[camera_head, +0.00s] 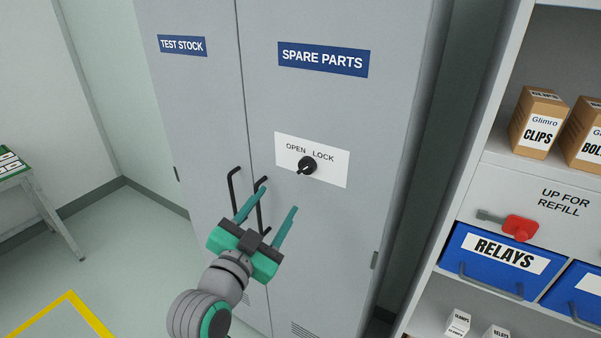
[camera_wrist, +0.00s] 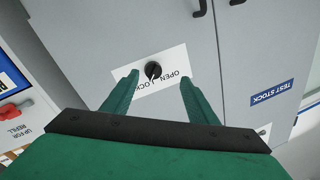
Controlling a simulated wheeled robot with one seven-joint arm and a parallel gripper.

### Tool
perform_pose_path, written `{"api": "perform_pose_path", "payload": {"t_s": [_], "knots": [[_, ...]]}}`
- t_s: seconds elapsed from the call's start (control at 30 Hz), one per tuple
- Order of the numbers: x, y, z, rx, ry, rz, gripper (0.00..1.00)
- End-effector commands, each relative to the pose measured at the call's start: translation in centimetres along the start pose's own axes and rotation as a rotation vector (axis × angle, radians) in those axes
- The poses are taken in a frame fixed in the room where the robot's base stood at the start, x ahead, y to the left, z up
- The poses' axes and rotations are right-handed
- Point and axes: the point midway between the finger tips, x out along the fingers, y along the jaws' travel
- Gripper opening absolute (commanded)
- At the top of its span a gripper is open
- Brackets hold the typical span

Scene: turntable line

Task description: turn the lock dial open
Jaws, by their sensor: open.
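The lock dial (camera_head: 307,166) is a round black knob on a white plate (camera_head: 337,170) marked OPEN and LOCK, on the right door of a grey cabinet (camera_head: 330,110) labelled SPARE PARTS. A small light mark shows on the dial's lower left side in the head view. My gripper (camera_head: 279,201) is open and empty, below and to the left of the dial. In the wrist view the dial (camera_wrist: 153,70) lies ahead, between the directions of my two green fingers (camera_wrist: 156,86) and apart from them.
Two black door handles (camera_head: 234,188) stand out beside and behind my left finger. On the right is a shelf with brown boxes (camera_head: 538,125), a blue RELAYS bin (camera_head: 465,270) and a red-handled lever (camera_head: 521,227). Floor at left is clear around a yellow line (camera_head: 60,312).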

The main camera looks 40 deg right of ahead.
Motion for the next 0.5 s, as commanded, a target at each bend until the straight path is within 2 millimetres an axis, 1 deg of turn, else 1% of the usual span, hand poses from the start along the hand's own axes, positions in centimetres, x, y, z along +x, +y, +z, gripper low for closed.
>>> {"api": "perform_pose_path", "payload": {"t_s": [0.03, 0.1, 0.2, 0.37, 0.5], "knots": [[0.2, -0.1, -1.1, 0.037, 0.004, 0.025, 0.53], [0.4, 0.0, -1.9, 0.075, 0.003, 0.052, 0.53], [0.5, 0.0, -2.6, 0.107, 0.001, 0.076, 0.53], [1.1, 0.0, -2.9, 0.122, 0.000, 0.086, 0.53], [3.0, 0.2, -2.8, 0.121, -0.001, 0.087, 0.53]]}}
